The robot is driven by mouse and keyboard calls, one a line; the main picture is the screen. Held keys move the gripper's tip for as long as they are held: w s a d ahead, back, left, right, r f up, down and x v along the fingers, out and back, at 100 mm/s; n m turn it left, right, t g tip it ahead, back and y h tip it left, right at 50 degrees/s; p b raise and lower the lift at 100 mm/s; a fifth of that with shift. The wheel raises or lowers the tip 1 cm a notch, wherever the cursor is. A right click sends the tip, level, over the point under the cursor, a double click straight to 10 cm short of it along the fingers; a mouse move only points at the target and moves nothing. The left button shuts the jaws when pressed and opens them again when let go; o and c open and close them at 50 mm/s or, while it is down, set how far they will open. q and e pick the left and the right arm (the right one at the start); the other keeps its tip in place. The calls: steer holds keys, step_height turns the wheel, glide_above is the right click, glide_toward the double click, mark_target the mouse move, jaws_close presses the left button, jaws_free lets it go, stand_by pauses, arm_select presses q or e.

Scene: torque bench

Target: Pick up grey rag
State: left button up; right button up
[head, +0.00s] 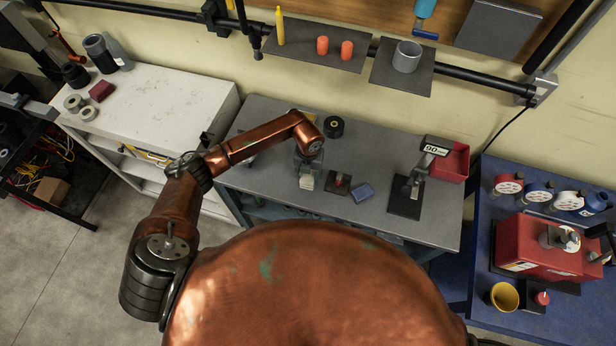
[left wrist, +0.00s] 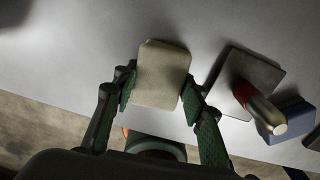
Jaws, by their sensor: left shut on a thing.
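The grey rag (left wrist: 161,75) is a pale beige-grey, folded, block-like piece between the green finger pads of my left gripper (left wrist: 159,98) in the left wrist view. In the head view the rag (head: 306,182) shows as a small pale patch below my left gripper (head: 308,172), over the front part of the grey bench. My left gripper is shut on the rag. I cannot tell whether the rag touches the bench top. My right gripper is in neither view.
Right of the rag are a dark plate with a red-collared peg (head: 338,181) and a blue block (head: 362,192). A black roll (head: 334,126) lies behind. A stand with a display (head: 436,150) and a red bin (head: 453,163) are farther right. The front middle bench (head: 270,185) is clear.

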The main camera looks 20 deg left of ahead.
arm_select(q)
steer(key=shift+r, duration=0.65)
steer(key=s+r, duration=0.1)
steer(key=r, duration=0.1)
steer(key=s+d+r+b, duration=0.1)
steer(key=r, duration=0.1)
steer(key=s+d+r+b, duration=0.1)
steer(key=r, duration=0.1)
steer(key=shift+s+d+r, duration=0.1)
steer(key=shift+s+r, duration=0.05)
steer(key=s+d+r+b, duration=0.2)
steer(key=s+d+r, duration=0.3)
steer(key=s, duration=0.3)
steer(key=shift+s+d+r, duration=0.15)
steer(key=shift+s, duration=0.15)
steer(key=o, duration=0.4)
steer(key=c, duration=0.4)
steer(key=shift+o, duration=0.2)
